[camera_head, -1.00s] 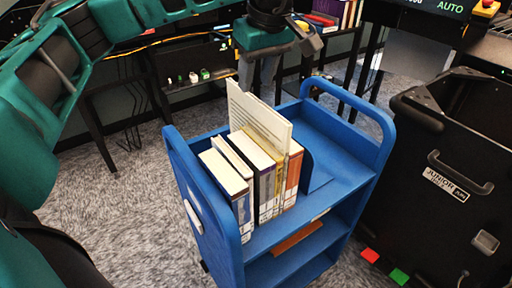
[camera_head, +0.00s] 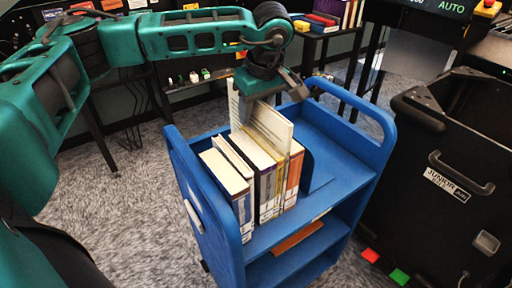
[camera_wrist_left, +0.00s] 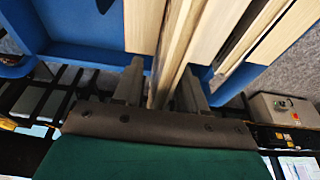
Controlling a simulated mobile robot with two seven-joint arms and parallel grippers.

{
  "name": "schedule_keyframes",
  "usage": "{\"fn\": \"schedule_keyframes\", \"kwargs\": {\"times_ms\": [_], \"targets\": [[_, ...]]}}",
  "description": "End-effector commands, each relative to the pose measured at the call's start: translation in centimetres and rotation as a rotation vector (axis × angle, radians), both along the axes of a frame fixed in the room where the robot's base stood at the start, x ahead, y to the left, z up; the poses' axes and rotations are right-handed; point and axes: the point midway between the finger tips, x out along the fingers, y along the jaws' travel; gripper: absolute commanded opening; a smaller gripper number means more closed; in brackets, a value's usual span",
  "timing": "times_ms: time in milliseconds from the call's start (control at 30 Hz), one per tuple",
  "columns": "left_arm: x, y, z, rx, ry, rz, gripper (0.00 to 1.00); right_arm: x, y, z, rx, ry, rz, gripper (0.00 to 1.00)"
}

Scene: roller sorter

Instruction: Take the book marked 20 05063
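Several books stand in a row on the top shelf of the blue cart (camera_head: 345,175). Their spine labels are too small to read, so I cannot tell which is 20 05063. A tall, thin, pale book (camera_head: 268,128) sticks up above the others and leans. An orange-spined book (camera_head: 293,178) stands at the right end, and thick white-paged books (camera_head: 228,172) stand at the left. My left gripper (camera_head: 249,108) is at the tall book's top edge, pointing down. My right gripper is out of view.
A black bin (camera_head: 440,180) with a handle stands right of the cart. A dark shelf (camera_head: 195,80) with small items is behind. The cart's top shelf is bare right of the books.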

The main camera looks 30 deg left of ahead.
Motion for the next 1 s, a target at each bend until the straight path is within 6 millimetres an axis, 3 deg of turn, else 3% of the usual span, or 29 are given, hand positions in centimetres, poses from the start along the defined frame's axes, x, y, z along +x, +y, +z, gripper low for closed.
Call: {"fn": "schedule_keyframes", "kwargs": {"times_ms": [433, 1000], "targets": [[0.01, -0.04, 0.07, 0.0, -0.001, 0.0, 0.0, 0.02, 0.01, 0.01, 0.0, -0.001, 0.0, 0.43], [0.06, -0.05, 0.35, -0.001, -0.004, 0.0, 0.0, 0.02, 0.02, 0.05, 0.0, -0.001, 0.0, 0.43]]}}
